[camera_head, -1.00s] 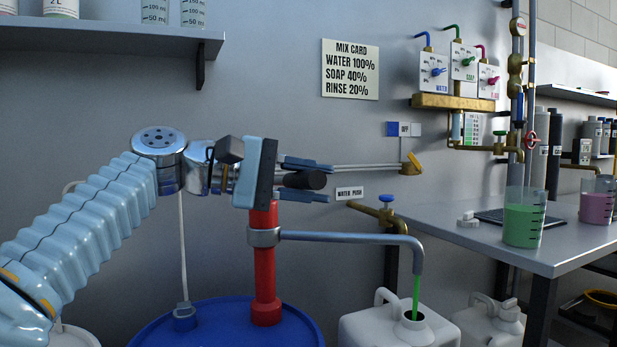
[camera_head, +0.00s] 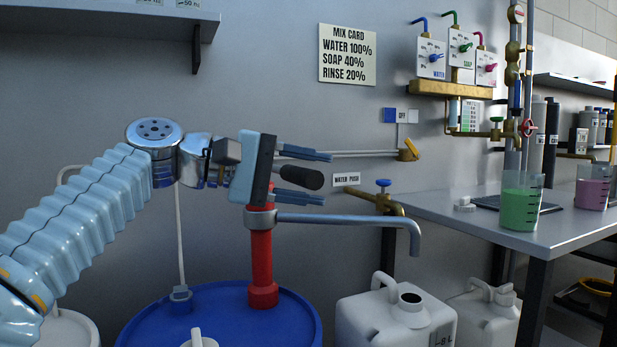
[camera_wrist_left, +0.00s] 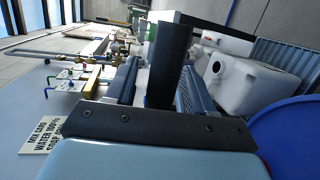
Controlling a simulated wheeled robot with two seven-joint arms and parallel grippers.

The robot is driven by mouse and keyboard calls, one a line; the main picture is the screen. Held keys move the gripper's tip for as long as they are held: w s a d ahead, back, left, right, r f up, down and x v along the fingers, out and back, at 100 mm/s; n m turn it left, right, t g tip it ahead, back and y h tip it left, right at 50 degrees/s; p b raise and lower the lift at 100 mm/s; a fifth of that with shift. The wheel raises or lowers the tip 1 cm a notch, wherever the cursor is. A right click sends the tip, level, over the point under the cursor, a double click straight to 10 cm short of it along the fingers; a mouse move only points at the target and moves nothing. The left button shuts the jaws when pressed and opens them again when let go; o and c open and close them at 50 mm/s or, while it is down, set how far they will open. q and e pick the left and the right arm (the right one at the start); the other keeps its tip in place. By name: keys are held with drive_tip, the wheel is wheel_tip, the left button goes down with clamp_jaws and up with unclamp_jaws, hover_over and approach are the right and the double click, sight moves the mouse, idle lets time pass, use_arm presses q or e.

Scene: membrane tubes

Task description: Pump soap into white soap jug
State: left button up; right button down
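The white soap jug (camera_head: 385,318) stands on the floor with its round mouth (camera_head: 410,298) uncapped. A red pump (camera_head: 262,262) stands upright on a blue drum (camera_head: 225,305). Its grey spout (camera_head: 360,220) ends above the jug's mouth, with no stream showing. My left gripper (camera_head: 305,176) is at the pump's black handle (camera_head: 300,180), one finger above and one below, with a small gap over the handle. In the left wrist view the black handle (camera_wrist_left: 168,60) stands between the two open fingers. My right gripper is not in view.
A second white jug (camera_head: 487,315), capped, stands right of the soap jug. A table (camera_head: 460,213) behind carries green (camera_head: 520,205) and pink (camera_head: 592,188) beakers. A brass water tap (camera_head: 385,200) is on the wall behind the spout. A shelf (camera_head: 110,25) is upper left.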

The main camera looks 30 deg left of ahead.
use_arm(q)
drive_tip(key=p+v, duration=0.2)
drive_tip(key=v, duration=1.2)
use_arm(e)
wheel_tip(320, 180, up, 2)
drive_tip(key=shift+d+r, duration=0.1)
use_arm(q)
drive_tip(key=shift+w, duration=0.15)
idle(0.3)
